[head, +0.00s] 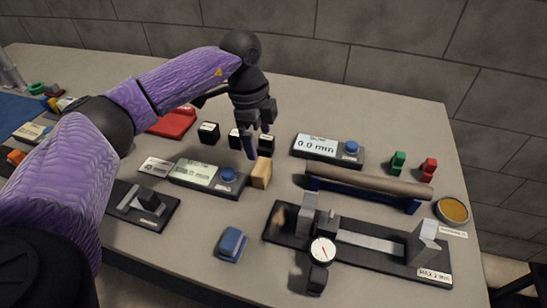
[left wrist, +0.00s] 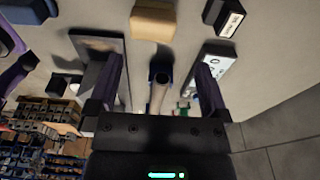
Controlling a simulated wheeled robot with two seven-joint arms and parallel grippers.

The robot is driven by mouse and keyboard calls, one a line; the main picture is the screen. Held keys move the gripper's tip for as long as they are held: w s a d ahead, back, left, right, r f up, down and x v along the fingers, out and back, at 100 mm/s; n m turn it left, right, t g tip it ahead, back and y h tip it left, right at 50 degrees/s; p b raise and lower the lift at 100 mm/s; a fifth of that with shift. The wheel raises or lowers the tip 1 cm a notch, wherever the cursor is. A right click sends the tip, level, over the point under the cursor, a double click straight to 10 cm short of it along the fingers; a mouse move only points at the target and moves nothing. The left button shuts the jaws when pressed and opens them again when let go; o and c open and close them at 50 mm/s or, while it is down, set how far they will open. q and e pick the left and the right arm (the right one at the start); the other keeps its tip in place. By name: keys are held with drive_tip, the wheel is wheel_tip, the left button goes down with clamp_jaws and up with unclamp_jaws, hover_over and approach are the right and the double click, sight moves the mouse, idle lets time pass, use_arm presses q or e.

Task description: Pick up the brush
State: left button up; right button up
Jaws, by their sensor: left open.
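A tan wooden block with a paler side (head: 261,173), which looks like the brush though I cannot see bristles clearly, stands on the table at the right end of a grey display unit. It also shows in the left wrist view (left wrist: 153,22), beyond the fingertips. My left gripper (head: 258,143) is open and empty, above the table just behind the block in the head view. Its two fingers also show in the left wrist view (left wrist: 158,72), apart from the block. My right gripper is not in view.
Right of the block are a 0.0 mm display (head: 318,146), a brown rod on a blue stand (head: 366,183) and a dial gauge fixture (head: 372,242). A small blue piece (head: 232,243) lies in front. Black boxes (head: 209,132) stand behind left. A grey wall closes the back.

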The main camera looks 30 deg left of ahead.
sight(262, 165)
use_arm(q)
drive_tip(key=f+b, duration=0.1)
drive_tip(key=f, duration=0.2)
drive_tip(key=f+b, duration=0.1)
drive_tip(key=f, duration=0.2)
drive_tip(key=d+f+b, duration=0.1)
drive_tip(key=f, duration=0.2)
drive_tip(key=shift+s+f, duration=0.15)
drive_tip(key=shift+s, duration=0.25)
drive_tip(key=shift+d+f, duration=0.1)
drive_tip(key=shift+f, duration=0.1)
drive_tip(key=shift+r, duration=0.15)
drive_tip(key=shift+c, duration=0.4)
drive_tip(key=c, duration=1)
drive_tip(key=shift+o, duration=0.2)
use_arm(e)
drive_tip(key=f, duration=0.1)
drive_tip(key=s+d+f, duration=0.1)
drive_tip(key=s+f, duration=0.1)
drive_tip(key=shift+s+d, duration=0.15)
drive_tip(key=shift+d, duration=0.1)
